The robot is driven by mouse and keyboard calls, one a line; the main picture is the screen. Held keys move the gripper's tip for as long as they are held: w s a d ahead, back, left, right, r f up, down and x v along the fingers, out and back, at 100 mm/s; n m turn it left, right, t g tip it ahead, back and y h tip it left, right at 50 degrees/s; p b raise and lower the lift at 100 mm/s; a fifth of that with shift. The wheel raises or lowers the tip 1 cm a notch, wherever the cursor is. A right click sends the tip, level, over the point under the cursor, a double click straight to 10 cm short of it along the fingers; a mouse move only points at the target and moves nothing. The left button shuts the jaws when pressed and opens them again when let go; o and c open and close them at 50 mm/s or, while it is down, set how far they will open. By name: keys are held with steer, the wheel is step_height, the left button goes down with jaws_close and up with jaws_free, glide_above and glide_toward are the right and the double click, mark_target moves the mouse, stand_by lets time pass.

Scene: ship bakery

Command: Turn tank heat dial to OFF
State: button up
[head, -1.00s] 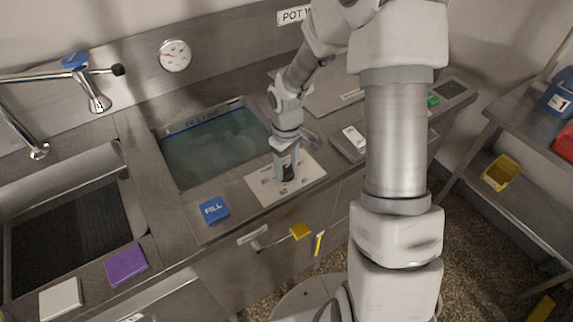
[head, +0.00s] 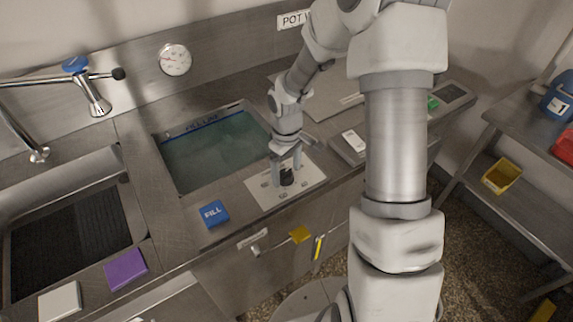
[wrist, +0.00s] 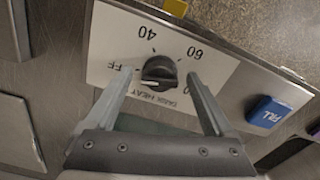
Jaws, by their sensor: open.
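The tank heat dial (wrist: 159,70) is a round black knob on a white label plate (wrist: 103,46) beside the water tank. In the wrist view the plate reads OFF at the left, 40 and 60 further round, with TANK HEAT below the knob. A pale mark shows on the knob's lower left, toward the OFF side; its exact alignment is hard to tell. My gripper (wrist: 158,76) is open, one finger on each side of the knob, with gaps showing. In the head view the dial (head: 286,177) sits between the fingers of my gripper (head: 287,174).
A blue FILL block (head: 213,213) sits left of the plate on the counter. The tank (head: 215,150) of greenish water lies behind it. A yellow-handled lever (head: 299,235) is on the cabinet front below.

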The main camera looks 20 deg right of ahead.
mark_target(287, 173)
step_height(287, 173, up, 17)
steer(key=shift+r+p, duration=0.2)
steer(key=shift+p, duration=0.25)
stand_by(0.3)
steer(key=s+r+m+t, duration=0.2)
steer(key=s+r, duration=0.3)
steer(key=s, duration=0.5)
steer(key=s+r+m+t, duration=0.3)
steer(key=s+r+m, duration=0.1)
steer(key=s, duration=0.6)
steer(key=shift+r+m+t, duration=0.3)
steer(key=shift+r+m, duration=0.1)
steer(key=shift+r, duration=0.5)
